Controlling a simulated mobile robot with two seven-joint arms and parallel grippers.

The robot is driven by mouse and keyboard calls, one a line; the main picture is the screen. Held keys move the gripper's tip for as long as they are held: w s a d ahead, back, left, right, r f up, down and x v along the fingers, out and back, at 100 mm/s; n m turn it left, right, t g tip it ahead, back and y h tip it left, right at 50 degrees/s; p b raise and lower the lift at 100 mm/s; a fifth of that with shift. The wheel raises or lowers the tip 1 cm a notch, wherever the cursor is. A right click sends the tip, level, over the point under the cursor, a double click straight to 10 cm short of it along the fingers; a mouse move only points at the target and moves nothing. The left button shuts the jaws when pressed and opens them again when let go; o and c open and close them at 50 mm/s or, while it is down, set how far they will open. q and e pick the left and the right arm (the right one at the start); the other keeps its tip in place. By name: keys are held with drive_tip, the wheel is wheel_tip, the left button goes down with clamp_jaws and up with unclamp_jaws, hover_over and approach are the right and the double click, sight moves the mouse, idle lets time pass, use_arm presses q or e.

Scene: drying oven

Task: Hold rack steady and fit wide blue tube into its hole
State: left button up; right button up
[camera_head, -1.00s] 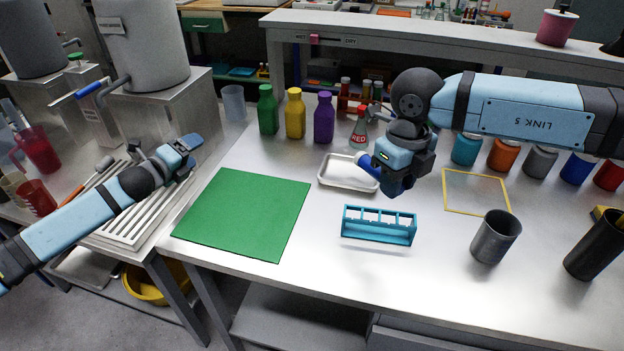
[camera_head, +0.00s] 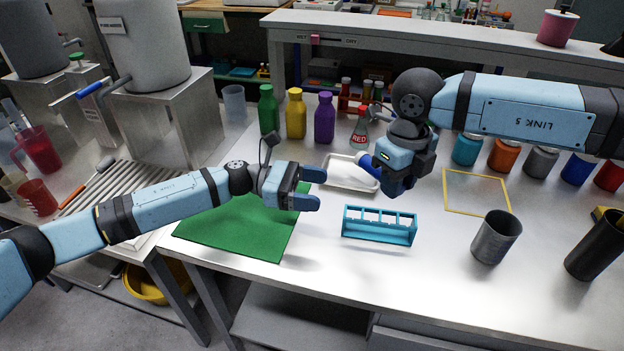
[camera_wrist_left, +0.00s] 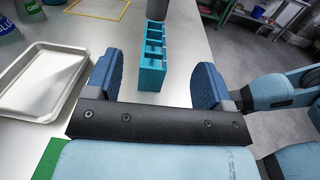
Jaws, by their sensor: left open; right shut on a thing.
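The teal rack (camera_head: 379,228) stands on the metal table, right of the green mat. It also shows in the left wrist view (camera_wrist_left: 152,72), beyond and between the open fingers. My left gripper (camera_head: 314,188) is open and empty, a short way left of the rack and not touching it; its blue fingers show in the left wrist view (camera_wrist_left: 155,82). My right gripper (camera_head: 393,184) is above and behind the rack, shut on the blue tube (camera_head: 366,161), whose end sticks out to the left. The tube looks tilted, and much of it is hidden by the gripper.
A grey cup (camera_head: 495,238) and a yellow square outline (camera_head: 478,212) are to the right. Coloured bottles line the back.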

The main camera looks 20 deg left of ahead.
sight(346, 228)
use_arm(q)
wheel_tip(346, 228, down, 5)
drive_tip(key=shift+f, duration=0.2)
drive_tip(key=d, duration=0.7)
drive_tip(key=shift+w+d+f, duration=0.25)
drive_tip(key=shift+w, duration=0.05)
drive_tip(key=c, duration=1)
